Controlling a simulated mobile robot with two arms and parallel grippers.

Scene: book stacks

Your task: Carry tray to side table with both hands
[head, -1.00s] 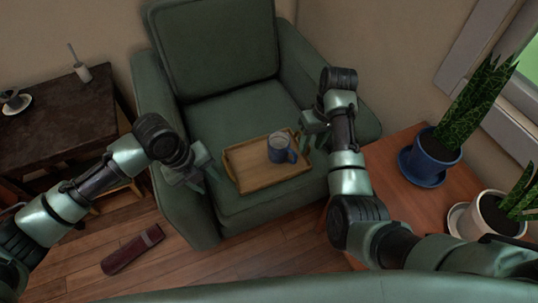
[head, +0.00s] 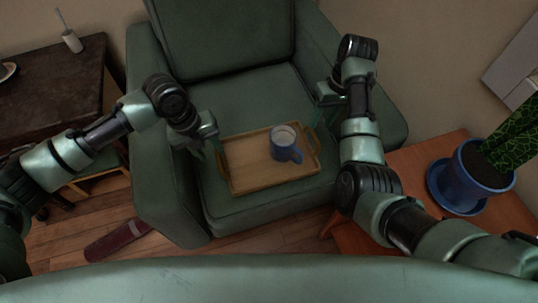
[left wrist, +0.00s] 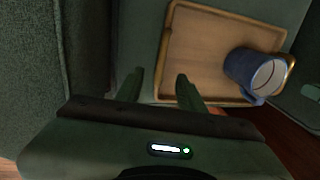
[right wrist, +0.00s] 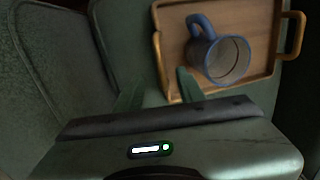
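A wooden tray (head: 239,181) with a blue mug (head: 282,146) on it rests on the seat of a green armchair (head: 246,106). My left gripper (head: 218,150) is open at the tray's left end. In the left wrist view, its fingers (left wrist: 157,85) are apart, with one overlapping the tray's edge (left wrist: 163,62). My right gripper (head: 318,118) is open by the tray's right end. In the right wrist view, the tray's handle (right wrist: 157,58) shows between its parted fingers (right wrist: 158,88). I cannot tell whether either gripper touches the tray.
A dark wooden table (head: 62,108) at the left bears a small white item (head: 72,42). A reddish wooden table (head: 405,165) at the right bears a plant in a blue pot (head: 472,180). A dark red object (head: 116,240) lies on the floor. The armchair's arms flank the tray.

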